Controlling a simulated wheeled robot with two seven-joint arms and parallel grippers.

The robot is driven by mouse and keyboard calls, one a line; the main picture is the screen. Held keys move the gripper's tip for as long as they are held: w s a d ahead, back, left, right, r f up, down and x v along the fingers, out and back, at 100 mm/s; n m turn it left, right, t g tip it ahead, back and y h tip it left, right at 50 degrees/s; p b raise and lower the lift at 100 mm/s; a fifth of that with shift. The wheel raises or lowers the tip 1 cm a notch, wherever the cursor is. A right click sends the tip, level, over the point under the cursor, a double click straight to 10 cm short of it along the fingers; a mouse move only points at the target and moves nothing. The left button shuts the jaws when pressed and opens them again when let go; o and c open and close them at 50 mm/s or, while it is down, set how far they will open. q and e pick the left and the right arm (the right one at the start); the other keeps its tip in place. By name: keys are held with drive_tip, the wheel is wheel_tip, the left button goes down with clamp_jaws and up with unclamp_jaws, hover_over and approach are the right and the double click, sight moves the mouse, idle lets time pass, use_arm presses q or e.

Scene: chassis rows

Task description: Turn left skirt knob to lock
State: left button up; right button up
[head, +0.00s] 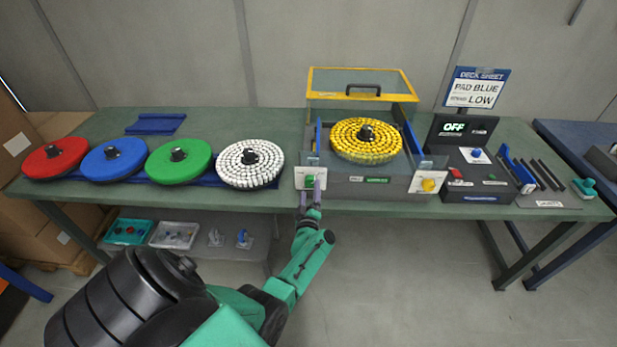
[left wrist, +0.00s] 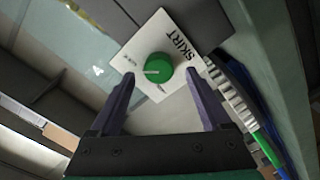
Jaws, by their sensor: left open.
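The left skirt knob is a round green knob (left wrist: 158,66) on a white plate marked SKIRT (left wrist: 172,42). A pale bar marks the knob's face. In the head view the knob (head: 309,181) sits on the front left of the grey machine (head: 350,188), partly hidden by my gripper. My left gripper (head: 311,193) is open in front of it. In the left wrist view the open fingers (left wrist: 161,76) point at the plate, with the knob in line with the gap between the tips. I cannot tell whether they touch it. My right gripper is out of view.
A yellow brush disc (head: 366,140) sits in the machine under a raised yellow-framed lid (head: 360,84). A yellow knob (head: 428,185) is on its front right. White (head: 250,163), green, blue and red discs stand to the left. A control box (head: 480,175) stands to the right.

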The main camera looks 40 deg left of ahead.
use_arm(q)
drive_tip(key=p+v, duration=0.3)
drive_tip(key=v, duration=0.9)
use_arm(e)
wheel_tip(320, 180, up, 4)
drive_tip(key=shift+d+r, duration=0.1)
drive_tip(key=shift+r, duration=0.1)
use_arm(q)
drive_tip(key=shift+r, duration=0.1)
